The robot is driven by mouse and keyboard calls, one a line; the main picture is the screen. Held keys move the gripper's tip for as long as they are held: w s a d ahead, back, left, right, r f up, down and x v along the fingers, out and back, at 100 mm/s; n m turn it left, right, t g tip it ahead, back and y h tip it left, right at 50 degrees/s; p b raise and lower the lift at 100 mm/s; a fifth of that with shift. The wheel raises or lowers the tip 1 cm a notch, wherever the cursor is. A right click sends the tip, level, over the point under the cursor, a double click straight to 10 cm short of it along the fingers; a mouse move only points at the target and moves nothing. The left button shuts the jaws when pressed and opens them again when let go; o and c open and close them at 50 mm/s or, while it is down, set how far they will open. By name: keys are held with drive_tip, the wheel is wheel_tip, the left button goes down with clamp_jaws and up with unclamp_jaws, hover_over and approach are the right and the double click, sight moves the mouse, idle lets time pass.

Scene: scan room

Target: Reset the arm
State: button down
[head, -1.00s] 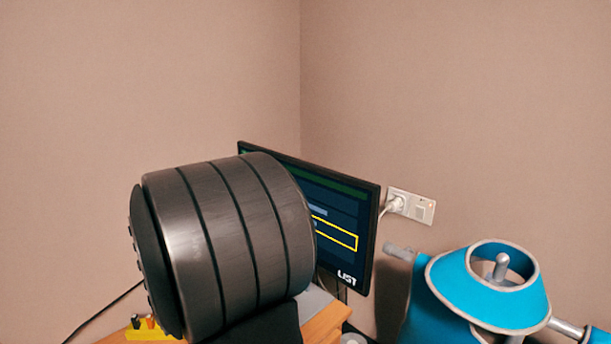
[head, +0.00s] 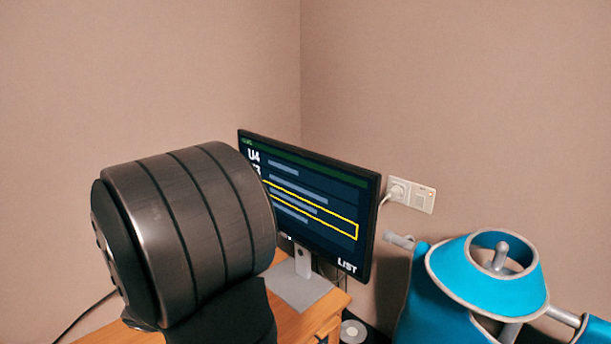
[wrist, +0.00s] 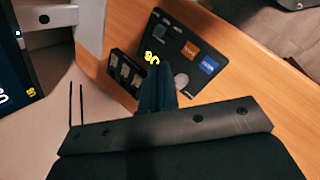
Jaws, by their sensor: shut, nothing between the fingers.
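My gripper (wrist: 160,88) shows in the wrist view as dark fingers closed together, with nothing between them. A yellow mark sits near their tips. The fingers point over a wooden table (wrist: 250,60) and overlap the near edge of a black panel (wrist: 188,42) with orange and blue squares. Whether they touch it I cannot tell. In the head view a large dark ribbed part of my arm stands at the left, and my gripper is not seen there.
A monitor (head: 318,200) marked LIST stands on a grey base (head: 298,290) behind my arm. A blue, grey-rimmed object (head: 490,275) stands at the right. A wall socket (head: 411,195) holds a plug. A slotted black box (wrist: 126,72) lies beside the panel.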

drive_tip(key=shift+s+a+f+n+t+y, duration=0.35)
drive_tip(key=shift+a+f+n+t, duration=0.3)
drive_tip(key=shift+f+n, duration=0.75)
drive_tip(key=shift+s+a+f+n+t+y, duration=0.25)
drive_tip(key=shift+a+f+n+t+y, duration=0.3)
drive_tip(key=shift+f+n, duration=0.8)
drive_tip(key=shift+s+a+f+n+t+y, duration=0.3)
drive_tip(key=shift+a+f+n+t, duration=0.4)
drive_tip(key=shift+f+n, duration=0.65)
drive_tip(key=shift+r, duration=0.45)
